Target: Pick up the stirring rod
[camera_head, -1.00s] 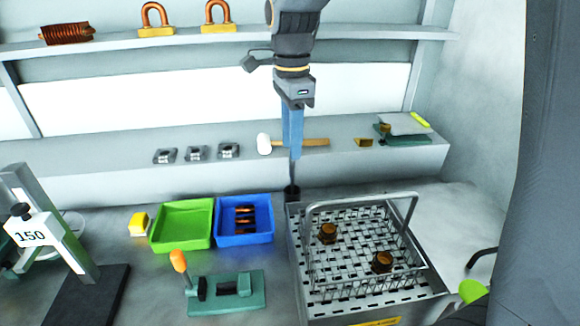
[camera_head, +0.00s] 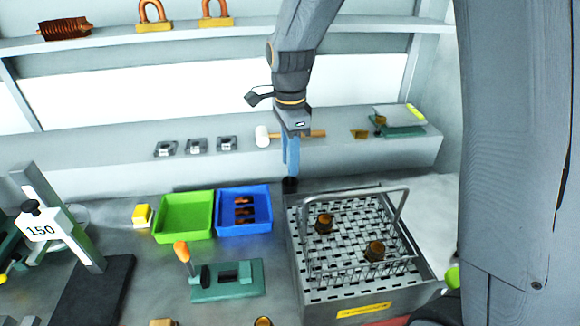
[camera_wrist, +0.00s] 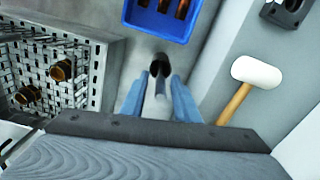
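The stirring rod (camera_wrist: 161,88) shows in the wrist view as a slim grey shaft standing in a dark round holder (camera_wrist: 161,64). The holder (camera_head: 290,184) also shows in the head view, just left of the steel basin's back corner. My gripper (camera_head: 291,172) points down right above the holder, its blue fingers hiding the rod there. In the wrist view my gripper (camera_wrist: 159,92) has one finger on each side of the rod, with gaps showing, so it looks open around the rod.
A steel basin (camera_head: 300,285) with a wire mesh basket stands to the right. A blue tray (camera_head: 262,228) and a green tray (camera_head: 187,232) lie to the left. A white-headed mallet (camera_head: 263,136) rests on the ledge behind.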

